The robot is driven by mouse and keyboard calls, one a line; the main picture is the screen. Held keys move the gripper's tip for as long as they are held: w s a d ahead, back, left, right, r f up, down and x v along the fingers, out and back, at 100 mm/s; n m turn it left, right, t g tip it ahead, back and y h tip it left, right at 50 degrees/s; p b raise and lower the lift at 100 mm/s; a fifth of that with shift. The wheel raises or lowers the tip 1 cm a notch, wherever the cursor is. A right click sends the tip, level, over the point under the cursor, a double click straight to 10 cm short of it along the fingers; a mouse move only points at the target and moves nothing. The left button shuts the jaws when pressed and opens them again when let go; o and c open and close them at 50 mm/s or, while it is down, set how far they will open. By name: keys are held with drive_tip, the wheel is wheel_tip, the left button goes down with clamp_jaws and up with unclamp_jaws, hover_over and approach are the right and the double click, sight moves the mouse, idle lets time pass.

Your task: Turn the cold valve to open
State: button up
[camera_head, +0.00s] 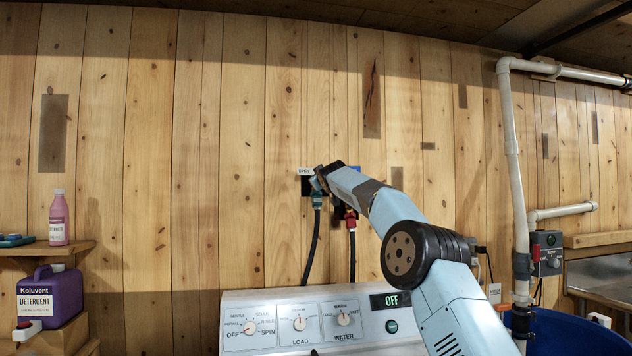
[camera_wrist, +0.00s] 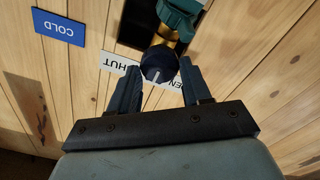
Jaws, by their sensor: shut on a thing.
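The cold valve's dark blue round knob (camera_wrist: 158,66) shows in the wrist view, with a white pointer line on its face. My gripper (camera_wrist: 161,74) has one finger on each side of the knob and is shut on it. A white label (camera_wrist: 116,68) behind it has SHUT on the picture's left and OPEN on the right, both partly covered. The pointer lies between the two words. A blue COLD sign (camera_wrist: 59,27) is at upper left. In the head view my gripper (camera_head: 318,181) is at the wall and hides the knob.
A teal hose fitting (camera_wrist: 180,18) sits just above the knob in the wrist view. In the head view, a red hose fitting (camera_head: 351,218) hangs close to the right of my gripper. The washer panel (camera_head: 280,312) stands below.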

drive_tip(key=shift+a+f+n, duration=0.25)
drive_tip(key=shift+n, duration=0.65)
drive_tip(key=o, duration=1)
drive_tip(key=shift+c, duration=0.2)
drive_tip(key=shift+o, duration=0.5)
drive_tip(key=shift+d+r, duration=0.1)
drive_tip(key=shift+r, duration=0.05)
drive_tip(key=shift+s, duration=0.15)
drive_tip(key=v, duration=1.3)
drive_tip(key=shift+s, duration=0.25)
